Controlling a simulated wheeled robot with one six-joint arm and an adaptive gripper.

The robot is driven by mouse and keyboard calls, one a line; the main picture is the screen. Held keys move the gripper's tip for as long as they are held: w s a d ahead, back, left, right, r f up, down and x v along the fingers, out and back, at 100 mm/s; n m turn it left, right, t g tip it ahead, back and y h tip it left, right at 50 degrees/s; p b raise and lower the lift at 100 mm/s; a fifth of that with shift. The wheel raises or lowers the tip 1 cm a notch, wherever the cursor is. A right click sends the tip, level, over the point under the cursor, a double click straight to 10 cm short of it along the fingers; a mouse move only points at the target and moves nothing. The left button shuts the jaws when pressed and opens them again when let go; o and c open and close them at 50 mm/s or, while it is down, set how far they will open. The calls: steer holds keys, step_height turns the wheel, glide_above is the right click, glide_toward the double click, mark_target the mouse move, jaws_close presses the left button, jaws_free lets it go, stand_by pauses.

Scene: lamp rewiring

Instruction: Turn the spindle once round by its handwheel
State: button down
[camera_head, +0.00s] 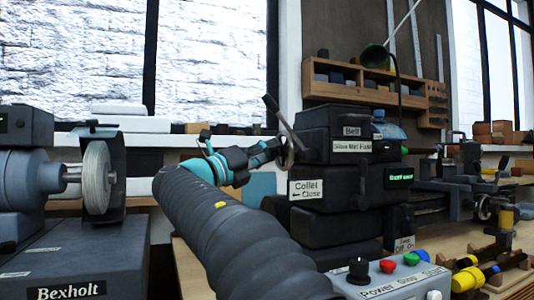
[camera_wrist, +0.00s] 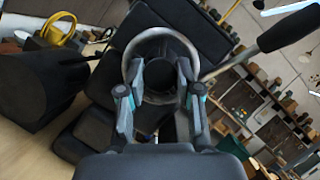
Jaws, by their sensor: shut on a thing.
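The handwheel (camera_head: 291,136) is a thin metal wheel seen nearly edge-on at the left end of the dark lathe headstock (camera_head: 335,180). Its dark crank handle (camera_head: 270,103) points up and left in the head view. In the wrist view the handwheel (camera_wrist: 163,30) shows as a pale ring, with the handle (camera_wrist: 290,30) out to the upper right. My gripper (camera_head: 275,147) is at the wheel's left face. In the wrist view my gripper (camera_wrist: 161,88) has one finger on each side of the dark centre and is shut on the handwheel. The exact contact points and the spindle are hidden.
A bench grinder (camera_head: 97,180) stands at the left on a grey Bexholt base (camera_head: 75,265). A control box (camera_head: 390,283) with coloured buttons is at the front right. A wooden shelf (camera_head: 365,95) hangs behind. Yellow-handled tools (camera_head: 470,280) lie at the lower right.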

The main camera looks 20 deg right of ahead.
steer(key=shift+m+g, duration=0.4)
steer(key=shift+m, duration=0.5)
steer(key=shift+w+m+g+p, duration=0.1)
steer(key=shift+m+g+p, duration=0.2)
steer(key=shift+m+g, duration=2.2)
steer(key=shift+w+m+g+p, duration=0.1)
steer(key=shift+m+g+p, duration=0.45)
steer(key=shift+m, duration=3.6)
steer(key=shift+w+m+g+p, duration=0.1)
steer(key=shift+m+g, duration=1.65)
steer(key=shift+m, duration=1.6)
steer(key=shift+m+g, duration=0.4)
steer(key=shift+m, duration=0.1)
steer(key=c, duration=0.8)
jaws_free()
